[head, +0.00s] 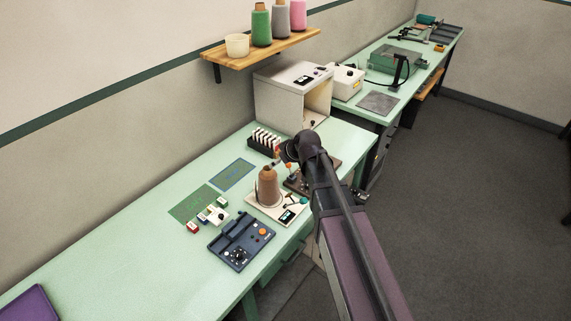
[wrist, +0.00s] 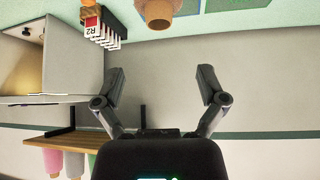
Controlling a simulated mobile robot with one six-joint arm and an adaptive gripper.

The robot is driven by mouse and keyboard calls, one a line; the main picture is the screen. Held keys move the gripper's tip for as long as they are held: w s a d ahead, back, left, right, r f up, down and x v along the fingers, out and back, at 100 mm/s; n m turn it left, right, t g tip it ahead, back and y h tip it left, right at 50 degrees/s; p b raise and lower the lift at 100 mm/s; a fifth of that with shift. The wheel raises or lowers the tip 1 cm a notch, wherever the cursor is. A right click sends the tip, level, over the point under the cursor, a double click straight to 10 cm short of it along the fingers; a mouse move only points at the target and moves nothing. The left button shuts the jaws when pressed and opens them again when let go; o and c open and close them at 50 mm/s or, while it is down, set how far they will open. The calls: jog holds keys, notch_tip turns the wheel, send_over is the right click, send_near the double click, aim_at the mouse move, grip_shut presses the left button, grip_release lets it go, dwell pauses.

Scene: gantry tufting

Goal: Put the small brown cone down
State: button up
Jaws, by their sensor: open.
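A brown cone (head: 268,188) stands upright on a white scale-like device (head: 262,211) on the green bench in the head view. A brown cone (wrist: 157,10) also shows at the top edge of the upside-down wrist view, cut off by the frame. My gripper (wrist: 162,72) is open, with its two fingers spread apart and nothing between them. In the head view my wrist hides most of the gripper, above the bench to the right of and behind the cone. The cone is apart from the fingers in the wrist view.
A rack of white cards (head: 264,140) stands behind the cone. A dark blue control box (head: 241,243) sits in front, with green mats (head: 194,204) and small blocks to the left. A white open booth (head: 292,97) and a wooden shelf (head: 259,49) with spools lie behind.

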jog(key=s+d+f+m+g+h, duration=0.2)
jog(key=s+d+m+g, duration=0.1)
jog(key=s+d, duration=0.6)
jog(key=s+d+f+m+g+h, duration=0.2)
jog(key=s+d+m, duration=0.3)
jog(key=s+d, duration=0.4)
jog(key=shift+s+d+g+h, duration=0.15)
jog(key=shift+s+g+h, duration=0.35)
jog(key=shift+s, duration=0.65)
